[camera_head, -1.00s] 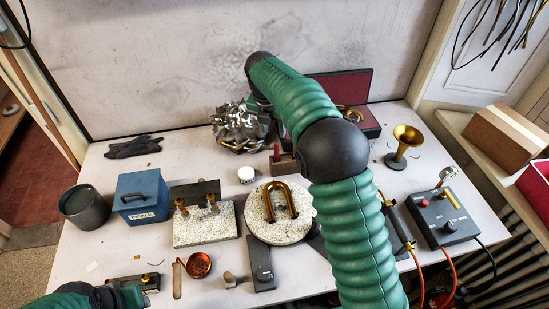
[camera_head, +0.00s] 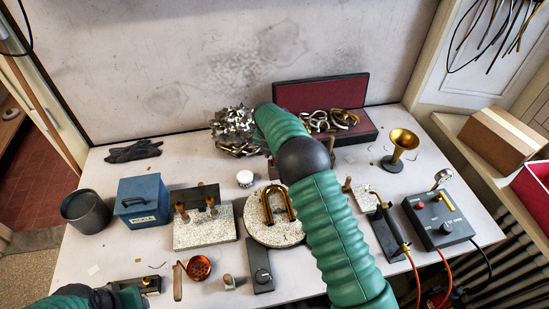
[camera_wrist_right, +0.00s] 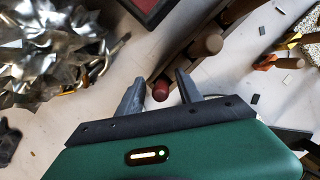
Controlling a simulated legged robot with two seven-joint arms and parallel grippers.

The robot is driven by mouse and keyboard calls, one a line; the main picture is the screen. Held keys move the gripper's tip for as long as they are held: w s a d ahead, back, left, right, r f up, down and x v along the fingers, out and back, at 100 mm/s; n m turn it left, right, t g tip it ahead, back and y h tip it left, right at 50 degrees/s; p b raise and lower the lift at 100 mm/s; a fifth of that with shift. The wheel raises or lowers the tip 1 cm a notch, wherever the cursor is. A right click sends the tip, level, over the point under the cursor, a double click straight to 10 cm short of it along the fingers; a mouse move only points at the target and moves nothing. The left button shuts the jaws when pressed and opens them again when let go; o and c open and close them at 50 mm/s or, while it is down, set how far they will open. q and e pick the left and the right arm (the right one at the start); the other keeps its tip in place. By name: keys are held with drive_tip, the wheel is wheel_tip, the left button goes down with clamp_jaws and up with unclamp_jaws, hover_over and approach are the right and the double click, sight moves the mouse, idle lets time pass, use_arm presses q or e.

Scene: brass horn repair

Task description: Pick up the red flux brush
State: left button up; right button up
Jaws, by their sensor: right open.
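The red flux brush (camera_wrist_right: 161,90) shows its round red end in the right wrist view, at the edge of a brown rack (camera_wrist_right: 190,62). My right gripper (camera_wrist_right: 160,92) is open, with one finger on each side of that red end. I cannot tell whether either finger touches it. In the head view my right arm hides the brush and the gripper. My left gripper (camera_head: 132,298) is low at the left of the head view, and its fingers are too unclear to read.
Brown handles (camera_wrist_right: 206,44) stand in the rack beside the red one. Crumpled metal foil (camera_wrist_right: 50,45) lies close to the gripper's left; a red-lined case (camera_head: 325,92) stands behind. A round stone slab (camera_head: 262,232) with a brass U-tube (camera_head: 278,205) is in front.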

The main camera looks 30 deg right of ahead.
drive_tip(key=shift+r, duration=0.1)
clamp_jaws()
